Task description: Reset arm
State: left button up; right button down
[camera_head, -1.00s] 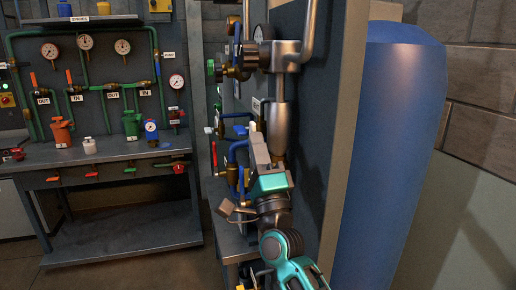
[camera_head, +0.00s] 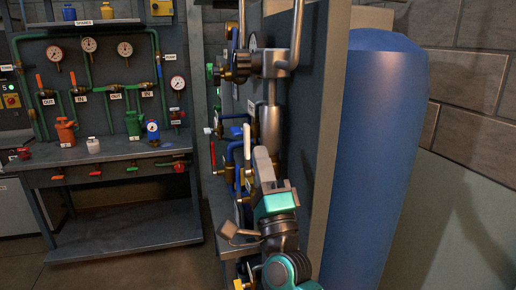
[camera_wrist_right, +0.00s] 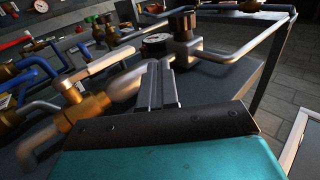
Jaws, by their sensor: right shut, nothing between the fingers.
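My right arm with its teal wrist comes up from the bottom middle in the head view. My right gripper (camera_head: 262,162) is shut and empty, its grey fingers pointing up and away in front of the pipework. In the right wrist view the two grey fingers (camera_wrist_right: 158,85) lie together, with a brass valve (camera_wrist_right: 88,105) with a pale lever to their left and a blurred metal pipe behind them. I cannot tell whether the fingers touch any of it. My left gripper is not in view.
A dark panel with blue pipes (camera_head: 232,150) and a metal pipe fitting (camera_head: 272,62) stands close by the gripper. A large blue tank (camera_head: 375,160) is to the right. A workbench (camera_head: 120,148) with gauges and valves stands at the left, with open floor before it.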

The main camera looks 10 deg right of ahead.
jog(key=s+p, duration=0.1)
jog(key=s, duration=0.4)
jog(key=s+f+n+g+y, duration=0.35)
jog(key=f+n+g, duration=0.35)
jog(key=f+n, duration=0.85)
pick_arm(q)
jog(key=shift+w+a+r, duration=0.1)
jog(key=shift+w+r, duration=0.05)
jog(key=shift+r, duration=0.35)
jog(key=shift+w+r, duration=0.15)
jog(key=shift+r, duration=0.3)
pick_arm(e)
jog(key=s+d+f+n+g, duration=0.1)
jog(key=s+f+g, duration=0.1)
jog(key=s+f, duration=0.2)
jog(key=s+d+f+n+g+h, duration=0.1)
jog(key=s+f, duration=0.4)
jog(key=f, duration=0.6)
jog(key=s+d+f+n+g+h, duration=0.1)
jog(key=s+d+f+n+g, duration=0.1)
jog(key=s+f+g, duration=0.3)
notch_tip(320, 180, down, 3)
jog(key=shift+d+n, duration=0.15)
jog(key=shift+n, duration=0.2)
